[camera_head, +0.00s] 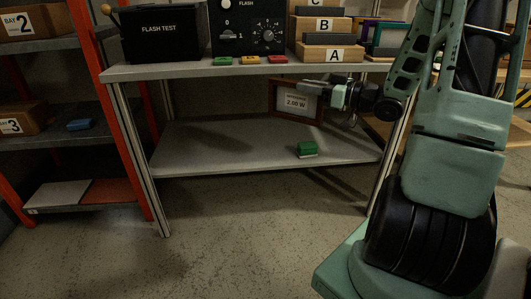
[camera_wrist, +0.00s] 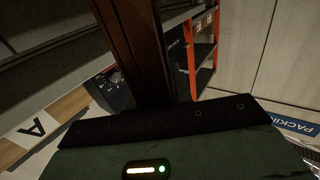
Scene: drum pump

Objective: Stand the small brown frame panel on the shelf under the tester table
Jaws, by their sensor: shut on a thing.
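The small brown frame panel (camera_head: 297,102) has a white face reading "2.00 W". It hangs tilted in the gap between the tester table's top (camera_head: 180,70) and the lower shelf (camera_head: 200,147), above the shelf's right part. My gripper (camera_head: 325,90) is shut on the panel's upper right side. In the wrist view a dark brown bar of the panel (camera_wrist: 134,45) rises from behind the gripper's dark edge. The fingertips are hidden there. The panel's lower edge appears apart from the shelf.
A small green block (camera_head: 307,149) lies on the lower shelf below the panel. The shelf's left and middle are clear. Table legs (camera_head: 140,160) bound the opening. The flash test box (camera_head: 160,35) and lettered boxes (camera_head: 330,54) stand on the tabletop. An orange-framed rack (camera_head: 95,85) stands at left.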

